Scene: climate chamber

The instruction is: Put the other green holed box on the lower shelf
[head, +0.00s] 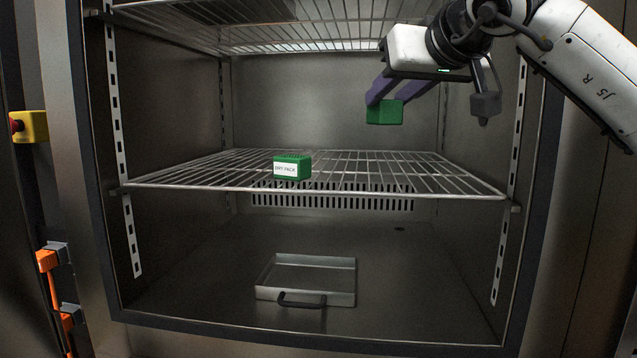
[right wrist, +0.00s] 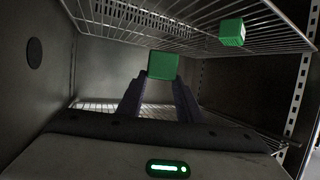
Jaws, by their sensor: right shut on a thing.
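My right gripper (head: 386,101) is shut on a green box (head: 384,112) and holds it in the air inside the chamber, above the right half of the lower wire shelf (head: 400,178). In the right wrist view the held box (right wrist: 163,66) is between the two fingers (right wrist: 160,82). The second green box (head: 292,167), with a white label on its front, stands on the lower shelf, left of the middle near the front. It also shows in the right wrist view (right wrist: 231,32), apart from the gripper. The holes cannot be made out. My left gripper is out of view.
An upper wire shelf (head: 260,38) spans the chamber above. A metal tray (head: 305,262) with a dark handle lies on the chamber floor. Slotted rails (head: 121,150) line the side walls. The lower shelf is bare to the right of the standing box.

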